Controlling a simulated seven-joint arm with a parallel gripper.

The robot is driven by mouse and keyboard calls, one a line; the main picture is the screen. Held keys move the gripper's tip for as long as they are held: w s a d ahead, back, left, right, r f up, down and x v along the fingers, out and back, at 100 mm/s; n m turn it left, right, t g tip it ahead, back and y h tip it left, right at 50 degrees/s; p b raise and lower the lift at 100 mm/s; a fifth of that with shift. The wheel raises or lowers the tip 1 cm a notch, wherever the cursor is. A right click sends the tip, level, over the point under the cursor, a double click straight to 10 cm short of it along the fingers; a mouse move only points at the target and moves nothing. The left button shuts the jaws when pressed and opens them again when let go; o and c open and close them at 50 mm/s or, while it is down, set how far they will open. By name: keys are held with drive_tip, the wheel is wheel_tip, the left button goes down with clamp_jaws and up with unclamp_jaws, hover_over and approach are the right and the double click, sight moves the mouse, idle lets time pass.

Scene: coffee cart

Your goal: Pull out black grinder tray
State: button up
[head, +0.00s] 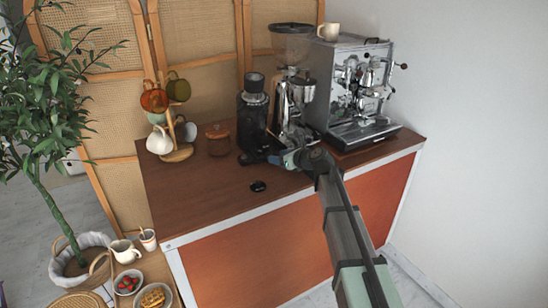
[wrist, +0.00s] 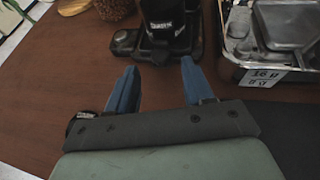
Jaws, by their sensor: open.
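The black grinder (head: 252,115) stands upright on the brown counter, left of the silver grinder. In the wrist view the lower part of the black grinder (wrist: 166,18) is at the top middle. Its black tray area (wrist: 152,50) is low at its foot; dark on dark, the tray's edges are hard to tell from the base. My gripper (wrist: 158,68) is open, with its blue fingers apart and nothing seen between them. The fingertips are just in front of the tray area, one towards each side; I cannot tell whether they touch it.
The silver grinder (head: 293,95) and espresso machine (head: 350,85) stand to the right. A metal tray (wrist: 262,73) is close right of my fingers. A brown jar (head: 217,141) and mug stand (head: 178,153) are left. A small black object (head: 258,186) lies on clear counter in front.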

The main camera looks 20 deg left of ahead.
drive_tip(key=shift+x, duration=1.75)
clamp_jaws()
